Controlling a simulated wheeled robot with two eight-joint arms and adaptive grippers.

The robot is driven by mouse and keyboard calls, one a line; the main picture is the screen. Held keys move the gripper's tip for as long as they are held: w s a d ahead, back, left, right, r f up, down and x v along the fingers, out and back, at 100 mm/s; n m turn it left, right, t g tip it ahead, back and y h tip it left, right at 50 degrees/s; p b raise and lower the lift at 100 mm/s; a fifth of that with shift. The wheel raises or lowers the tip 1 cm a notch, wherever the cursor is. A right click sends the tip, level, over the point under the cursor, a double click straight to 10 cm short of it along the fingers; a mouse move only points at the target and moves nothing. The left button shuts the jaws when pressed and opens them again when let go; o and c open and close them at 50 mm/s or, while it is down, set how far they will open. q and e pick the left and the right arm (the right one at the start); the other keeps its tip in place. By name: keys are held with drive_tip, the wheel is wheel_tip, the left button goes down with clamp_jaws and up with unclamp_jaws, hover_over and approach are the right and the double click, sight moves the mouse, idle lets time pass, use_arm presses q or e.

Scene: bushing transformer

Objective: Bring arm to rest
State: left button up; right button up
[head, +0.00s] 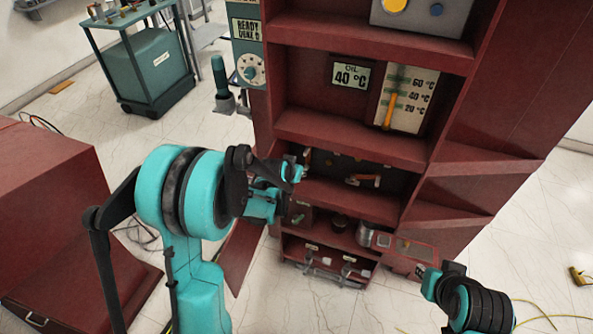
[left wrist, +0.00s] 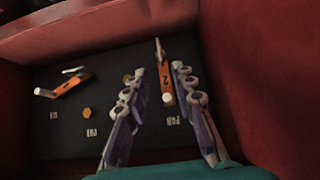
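My left arm comes in from the left in the head view, and its gripper (head: 296,172) is at the mouth of a dark compartment in the red cabinet (head: 345,128). In the left wrist view the gripper (left wrist: 168,100) has its two fingers apart, on either side of an orange handle marked 2 (left wrist: 165,84), with gaps visible between. Another orange handle (left wrist: 68,88) sits tilted to the left; it also shows in the head view (head: 363,181). My right arm (head: 470,304) shows at the lower right of the head view, its fingers not visible.
Red shelf edges frame the compartment above, and a red side wall (left wrist: 268,80) stands close right of the left gripper. A lower shelf holds a metal cup (head: 365,235). A teal cart (head: 140,65) stands at the back left.

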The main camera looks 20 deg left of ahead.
use_arm(q)
drive_tip(key=shift+s+r, duration=0.3)
idle(0.4)
drive_tip(key=s+d+r+g, duration=0.1)
drive_tip(key=s+d+r, duration=0.2)
drive_tip(key=s+r, duration=0.85)
drive_tip(key=s+f+g, duration=0.1)
drive_tip(key=s, duration=1.6)
drive_tip(key=shift+s+d, duration=0.15)
drive_tip(key=shift+d, duration=0.3)
